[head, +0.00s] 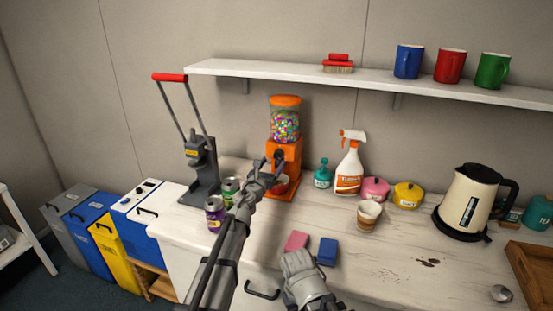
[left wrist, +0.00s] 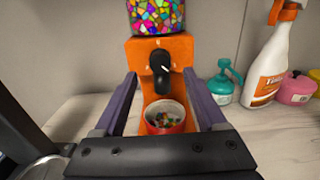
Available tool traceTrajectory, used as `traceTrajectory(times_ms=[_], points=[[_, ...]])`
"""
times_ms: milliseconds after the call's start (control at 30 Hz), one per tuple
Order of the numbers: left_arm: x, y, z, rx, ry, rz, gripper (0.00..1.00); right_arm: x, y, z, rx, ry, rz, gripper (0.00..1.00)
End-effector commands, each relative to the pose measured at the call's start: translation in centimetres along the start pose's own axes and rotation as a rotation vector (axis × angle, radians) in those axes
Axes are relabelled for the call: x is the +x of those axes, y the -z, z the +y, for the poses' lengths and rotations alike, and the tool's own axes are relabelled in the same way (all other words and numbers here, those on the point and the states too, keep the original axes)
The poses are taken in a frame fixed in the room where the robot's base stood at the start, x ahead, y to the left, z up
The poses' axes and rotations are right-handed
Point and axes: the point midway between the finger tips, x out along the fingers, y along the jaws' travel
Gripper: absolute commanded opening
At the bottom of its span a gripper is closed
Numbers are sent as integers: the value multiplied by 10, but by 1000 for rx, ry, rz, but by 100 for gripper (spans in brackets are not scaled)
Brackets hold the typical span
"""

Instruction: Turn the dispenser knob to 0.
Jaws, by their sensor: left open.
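The orange candy dispenser (head: 284,150) stands on the counter against the wall, its clear jar full of colored candies. Its black knob (left wrist: 161,67) is on the orange front, with a white mark on it; I cannot read any numbers. A red bowl (left wrist: 165,118) with some candies sits below the knob; it also shows in the head view (head: 281,184). My left gripper (head: 268,165) is open in front of the dispenser, its fingers apart on either side of the knob in the left wrist view (left wrist: 162,84), not visibly touching it. My right gripper (head: 297,262) is low at the counter's front, fingers unclear.
Two cans (head: 215,213) and a can crusher (head: 200,160) stand left of the dispenser. A teal soap bottle (head: 322,177), spray bottle (head: 349,170), tins and a cup (head: 368,214) stand to the right. Two sponges (head: 328,251) lie near the front edge.

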Motion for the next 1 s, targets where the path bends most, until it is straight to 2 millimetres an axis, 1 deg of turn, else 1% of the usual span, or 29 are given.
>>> traceTrajectory(times_ms=[33, 100, 200, 267, 367, 600, 1000], points=[[12, 0, 1, 0, 0, 0, 73, 0, 0, 0, 0, 0, 0, 0], [24, 0, 0, -1, 0, 0, 73, 0, 0, 0, 0, 0, 0, 0], [38, 0, 0, -1, 0, 0, 73, 0, 0, 0, 0, 0, 0, 0], [44, 0, 0, -1, 0, 0, 73, 0, 0, 0, 0, 0, 0, 0], [49, 0, 0, -1, 0, 0, 73, 0, 0, 0, 0, 0, 0, 0], [48, 0, 0, -1, 0, 0, 72, 0, 0, 0, 0, 0, 0, 0], [48, 0, 0, -1, 0, 0, 27, 0, 0, 0, 0, 0, 0, 0]])
